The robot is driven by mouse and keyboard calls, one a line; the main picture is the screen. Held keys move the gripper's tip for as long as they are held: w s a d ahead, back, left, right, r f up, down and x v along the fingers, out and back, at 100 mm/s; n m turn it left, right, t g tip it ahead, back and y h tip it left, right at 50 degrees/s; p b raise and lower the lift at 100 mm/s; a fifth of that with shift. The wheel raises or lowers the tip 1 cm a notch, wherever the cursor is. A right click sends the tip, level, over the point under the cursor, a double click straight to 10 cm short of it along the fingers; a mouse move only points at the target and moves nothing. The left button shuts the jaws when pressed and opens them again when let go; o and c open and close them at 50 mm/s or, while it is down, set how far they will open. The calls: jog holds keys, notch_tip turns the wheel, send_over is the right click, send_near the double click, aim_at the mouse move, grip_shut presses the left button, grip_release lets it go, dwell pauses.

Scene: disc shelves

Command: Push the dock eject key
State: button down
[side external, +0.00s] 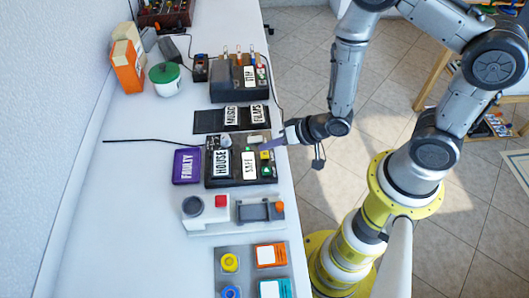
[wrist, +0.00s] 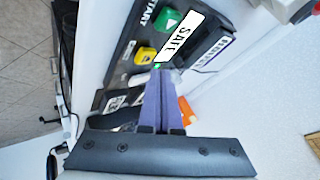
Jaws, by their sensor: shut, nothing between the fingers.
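The black dock (side external: 213,180) stands on the white table with cards labelled HOUSE (side external: 221,163) and SAFE (side external: 249,165) in it. At its right end are a green key (side external: 266,170) and a yellow key (side external: 265,155). The wrist view shows the green key (wrist: 167,20) with a white triangle near START, and the yellow key (wrist: 145,55) beside it. I cannot read a mark on the yellow key. My gripper (wrist: 160,72) has its purple fingers closed together, empty. The tips are close to the yellow key and the end of the SAFE card (wrist: 178,38); contact cannot be told.
A purple FAULTY tray (side external: 187,166) is left of the dock. A black holder labelled MUSIC and FILMS (side external: 200,122) and another black device (side external: 222,90) stand behind. A white machine with a red button (side external: 221,201) is in front. The table's right edge is near.

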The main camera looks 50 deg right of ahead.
jog(key=shift+r, duration=2.4)
jog(key=w+d+r+t, duration=0.1)
jog(key=w+r+t, duration=0.3)
jog(key=r, duration=0.6)
notch_tip(320, 180, up, 14)
jog(key=h, duration=0.2)
send_over(268, 155)
jog(key=w+d, duration=0.3)
jog(key=d, duration=0.3)
jog(key=s+d+r+n+g+h, duration=0.15)
jog(key=s+r, duration=0.25)
jog(key=s, duration=0.4)
jog(key=s+f+n+g, duration=0.1)
jog(key=s+f+g, duration=0.1)
jog(key=s, duration=0.4)
jog(key=s+f+n+g, duration=0.2)
jog(key=s+g, duration=0.1)
jog(key=s, duration=0.3)
jog(key=shift+d+f, duration=0.15)
jog(key=shift+f, duration=0.1)
